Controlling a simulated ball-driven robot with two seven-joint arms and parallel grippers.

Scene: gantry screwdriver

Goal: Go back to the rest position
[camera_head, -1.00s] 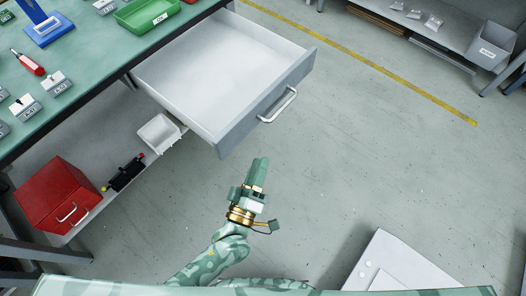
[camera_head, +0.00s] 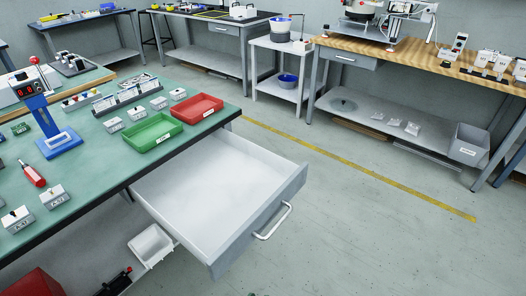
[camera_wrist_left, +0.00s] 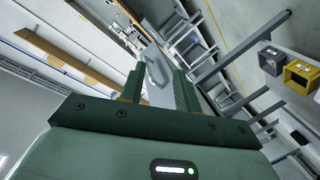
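My left gripper (camera_wrist_left: 160,88) shows in the left wrist view with its two green fingers apart. I see nothing held between them; a pale grey shape behind the gap looks like background. Neither gripper can be made out in the head view, and my right gripper is not in view. The green-topped workbench (camera_head: 98,158) is at the left of the head view. Its drawer (camera_head: 220,195) is pulled open and looks empty. A blue stand (camera_head: 58,142) and a red screwdriver (camera_head: 33,174) are on the bench top.
A green tray (camera_head: 153,133) and a red tray (camera_head: 197,108) are on the bench. A white bin (camera_head: 151,244) is below the drawer. A wooden-topped bench (camera_head: 400,60) and a grey bin (camera_head: 468,145) are at the right. The floor (camera_head: 370,235) right of the drawer is clear.

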